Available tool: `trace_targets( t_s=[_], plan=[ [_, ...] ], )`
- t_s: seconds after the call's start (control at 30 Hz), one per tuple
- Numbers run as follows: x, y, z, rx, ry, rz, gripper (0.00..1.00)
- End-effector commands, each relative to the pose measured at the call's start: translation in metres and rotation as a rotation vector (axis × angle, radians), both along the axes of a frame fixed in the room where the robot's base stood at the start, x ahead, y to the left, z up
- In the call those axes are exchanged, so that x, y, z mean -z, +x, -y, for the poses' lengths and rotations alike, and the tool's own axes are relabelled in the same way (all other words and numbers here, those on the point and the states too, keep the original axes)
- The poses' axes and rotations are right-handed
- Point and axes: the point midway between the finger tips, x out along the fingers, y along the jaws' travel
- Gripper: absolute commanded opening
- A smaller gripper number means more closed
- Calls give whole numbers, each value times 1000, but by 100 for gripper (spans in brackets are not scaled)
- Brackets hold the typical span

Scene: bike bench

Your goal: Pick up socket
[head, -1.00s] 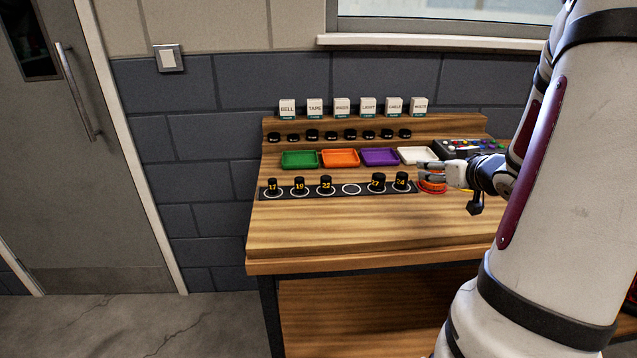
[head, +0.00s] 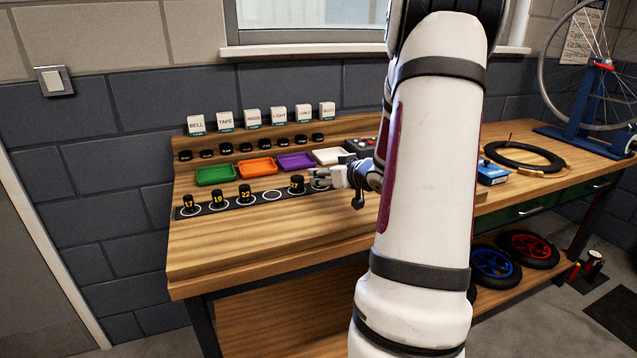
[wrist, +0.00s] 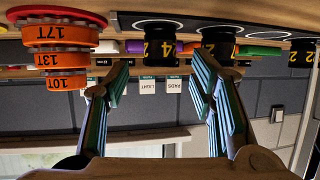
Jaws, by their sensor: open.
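Black sockets with yellow numbers stand upright along a dark strip on the bench: 17 (head: 188,202), 19 (head: 217,199), 22 (head: 245,194) and 27 (head: 297,185). An empty white ring (head: 272,195) lies between 22 and 27. My gripper (head: 319,178) is just right of 27 and hides the 24 spot in the head view. The wrist view is upside down. There, the 24 socket (wrist: 160,48) stands ahead between my spread, empty fingers. The 27 socket (wrist: 218,44) is beyond the right finger. I see no contact with either.
An orange stepped sprocket stack (wrist: 58,60) stands beside the 24 socket. Green (head: 215,175), orange (head: 258,167), purple (head: 295,162) and white (head: 332,156) trays lie behind the strip. Labelled boxes (head: 252,119) line the back shelf. The bench front (head: 250,235) is clear.

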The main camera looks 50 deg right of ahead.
Motion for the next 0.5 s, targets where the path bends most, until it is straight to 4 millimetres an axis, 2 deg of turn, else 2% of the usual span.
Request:
trace_targets(
  t_s=[0.1, 0.2, 0.5],
  plan=[
    [11, 17, 5, -2, 1, 0, 50],
    [14, 27, 9, -1, 0, 0, 50],
    [15, 32, 11, 1, 0, 0, 50]
  ],
)
